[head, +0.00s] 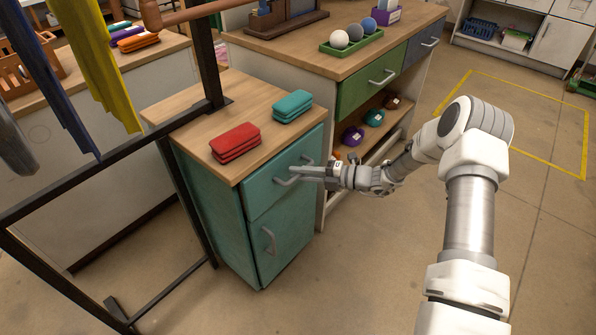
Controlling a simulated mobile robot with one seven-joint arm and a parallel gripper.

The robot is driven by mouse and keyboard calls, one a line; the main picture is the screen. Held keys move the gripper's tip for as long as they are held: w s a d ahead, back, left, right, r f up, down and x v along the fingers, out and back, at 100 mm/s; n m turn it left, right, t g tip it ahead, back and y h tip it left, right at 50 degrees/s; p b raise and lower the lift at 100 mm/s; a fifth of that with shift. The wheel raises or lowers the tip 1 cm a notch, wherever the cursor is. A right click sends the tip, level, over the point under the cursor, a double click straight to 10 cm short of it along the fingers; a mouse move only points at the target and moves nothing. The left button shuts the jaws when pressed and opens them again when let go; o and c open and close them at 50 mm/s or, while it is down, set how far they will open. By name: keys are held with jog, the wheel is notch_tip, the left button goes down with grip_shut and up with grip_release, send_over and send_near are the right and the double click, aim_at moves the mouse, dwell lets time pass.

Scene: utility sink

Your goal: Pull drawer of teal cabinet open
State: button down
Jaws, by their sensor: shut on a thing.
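The teal cabinet (226,210) stands left of centre in the head view, with a wooden top (258,98). Its upper drawer (263,188) looks flush with the cabinet front. The drawer handle (286,181) is a grey metal bar, partly hidden by my gripper. My gripper (299,172) reaches in from the right and is shut on this handle. A lower door (285,240) with its own grey handle (269,241) is closed below the drawer.
A red case (235,142) and a teal case (292,106) lie on the cabinet top. A black metal rack (205,60) with hanging cloths stands at left. A workbench (340,62) with a green drawer (370,81) is behind.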

jog(key=s+d+p, duration=0.3)
jog(key=s+d, duration=0.6)
jog(key=d, duration=0.2)
jog(key=s+d+p, duration=0.4)
jog(key=s+d, duration=0.4)
jog(key=d, duration=0.3)
jog(key=shift+s+d, duration=0.4)
jog(key=c, duration=0.8)
grip_release()
jog(key=shift+c, duration=0.2)
jog(key=p+v, duration=0.1)
jog(key=v, duration=1.6)
jog(key=shift+d, duration=0.2)
jog(key=shift+r, duration=0.1)
